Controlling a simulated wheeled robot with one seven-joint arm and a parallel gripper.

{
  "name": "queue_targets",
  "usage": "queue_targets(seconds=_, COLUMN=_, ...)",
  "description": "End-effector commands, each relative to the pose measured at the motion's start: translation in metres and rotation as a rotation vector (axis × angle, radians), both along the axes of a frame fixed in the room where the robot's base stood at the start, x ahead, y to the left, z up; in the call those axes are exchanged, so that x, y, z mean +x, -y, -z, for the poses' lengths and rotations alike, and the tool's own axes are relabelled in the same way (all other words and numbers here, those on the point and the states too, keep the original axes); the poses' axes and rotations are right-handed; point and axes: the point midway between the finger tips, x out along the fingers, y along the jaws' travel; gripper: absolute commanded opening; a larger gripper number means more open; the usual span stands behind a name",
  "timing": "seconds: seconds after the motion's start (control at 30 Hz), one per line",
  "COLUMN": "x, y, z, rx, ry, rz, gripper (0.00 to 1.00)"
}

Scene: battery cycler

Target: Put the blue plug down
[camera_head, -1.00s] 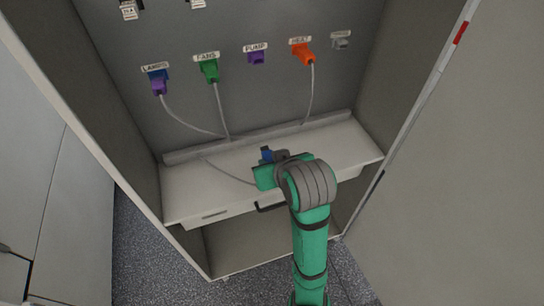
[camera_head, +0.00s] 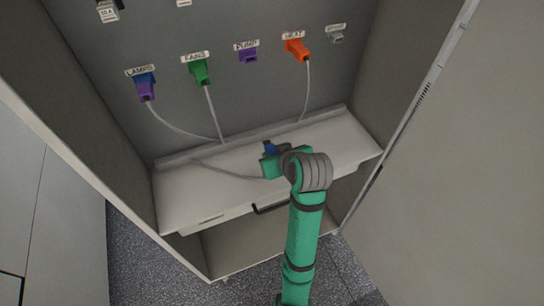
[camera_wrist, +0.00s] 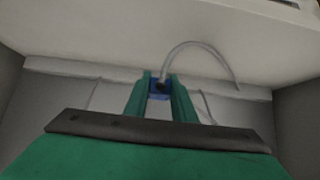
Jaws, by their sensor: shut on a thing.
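The blue plug (camera_head: 269,148) is held in my gripper over the white shelf at the foot of the panel. In the wrist view the blue plug (camera_wrist: 158,94) sits between the two green fingers, with a grey cable curving up and right from it. My gripper (camera_wrist: 158,84) is shut on it. In the head view my gripper (camera_head: 269,160) is partly hidden by my own wrist. I cannot tell whether the plug touches the shelf.
The white shelf (camera_head: 190,205) is mostly clear, with a grey cable (camera_head: 225,172) across it. Above are a purple plug in the blue LAMPS socket (camera_head: 146,85), green FANS plug (camera_head: 200,70), purple PUMP socket (camera_head: 248,55), orange HEAT plug (camera_head: 298,50). Cabinet walls flank the shelf.

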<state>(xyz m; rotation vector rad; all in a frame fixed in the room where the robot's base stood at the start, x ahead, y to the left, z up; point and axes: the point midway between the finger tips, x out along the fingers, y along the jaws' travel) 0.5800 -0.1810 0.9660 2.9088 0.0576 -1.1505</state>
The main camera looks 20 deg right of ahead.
Motion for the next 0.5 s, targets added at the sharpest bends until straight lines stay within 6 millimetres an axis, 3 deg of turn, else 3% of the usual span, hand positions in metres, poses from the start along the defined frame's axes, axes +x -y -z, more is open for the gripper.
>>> queue_targets(seconds=0.17, x=0.003, y=0.005, z=0.012, rx=0.001, ry=-0.001, rz=0.003, gripper=0.11)
queue_targets(seconds=0.33, x=0.002, y=0.007, z=0.036, rx=0.002, ry=-0.002, rz=0.005, gripper=0.11)
queue_targets(seconds=0.5, x=0.003, y=0.007, z=0.043, rx=-0.001, ry=0.001, rz=0.005, gripper=0.11)
